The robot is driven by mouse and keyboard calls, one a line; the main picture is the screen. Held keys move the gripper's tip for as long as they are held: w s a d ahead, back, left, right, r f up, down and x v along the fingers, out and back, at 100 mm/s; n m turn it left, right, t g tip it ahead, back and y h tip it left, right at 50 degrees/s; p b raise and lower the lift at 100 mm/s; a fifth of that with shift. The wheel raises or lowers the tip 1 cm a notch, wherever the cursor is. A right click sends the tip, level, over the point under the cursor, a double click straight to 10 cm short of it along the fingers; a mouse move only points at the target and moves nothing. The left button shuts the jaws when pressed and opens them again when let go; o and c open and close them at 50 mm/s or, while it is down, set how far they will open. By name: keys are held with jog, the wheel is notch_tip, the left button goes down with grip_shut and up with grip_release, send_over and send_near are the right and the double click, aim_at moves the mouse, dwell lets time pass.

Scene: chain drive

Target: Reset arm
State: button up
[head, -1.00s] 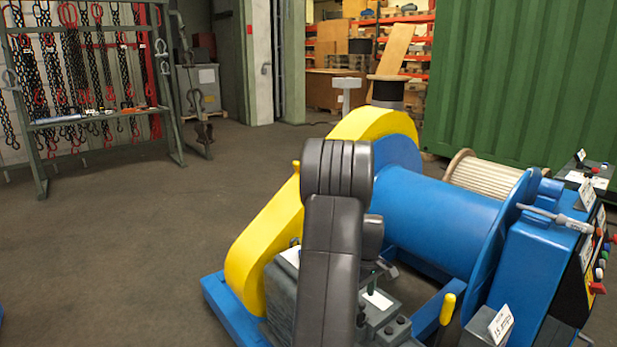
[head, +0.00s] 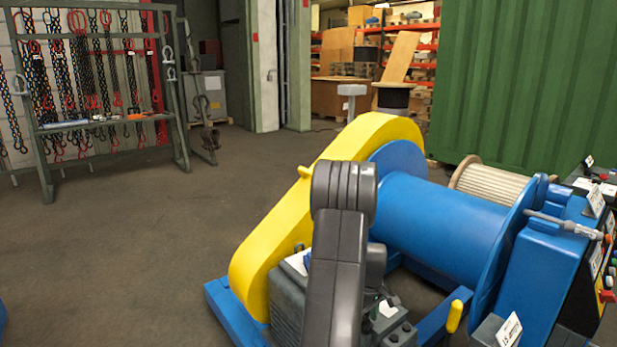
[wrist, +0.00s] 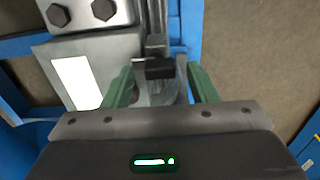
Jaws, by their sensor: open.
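My gripper (wrist: 160,88) is open in the wrist view, with its two green fingers spread apart. A dark block on a grey metal part (wrist: 158,68) shows between the fingers, and I cannot tell whether they touch it. In the head view my arm reaches over the front of the blue winch drum (head: 440,225). My arm hides most of the gripper there. The yellow chain guard (head: 270,235) stands left of and behind my arm.
A yellow-handled lever (head: 455,316) is right of my arm. A blue control cabinet (head: 540,265) stands at the right. A chain rack (head: 180,100) is at the back left, and a green container (head: 530,85) at the back right. The floor (head: 130,260) on the left is clear.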

notch_tip(320, 180, up, 14)
jog(key=p, duration=0.2)
notch_tip(320, 180, down, 14)
jog(key=shift+f+b, duration=0.1)
jog(key=shift+b, duration=1)
jog(key=shift+f, duration=0.1)
jog(key=m, duration=0.4)
jog(key=shift+w, duration=0.1)
jog(key=m+b, duration=0.1)
jog(key=m, duration=0.4)
jog(key=shift+w, duration=0.1)
jog(key=m+b, duration=0.1)
jog(key=m, duration=0.3)
jog(key=shift+w+m, duration=0.1)
jog(key=shift+m, duration=0.2)
jog(key=m+b, duration=0.1)
jog(key=m, duration=0.3)
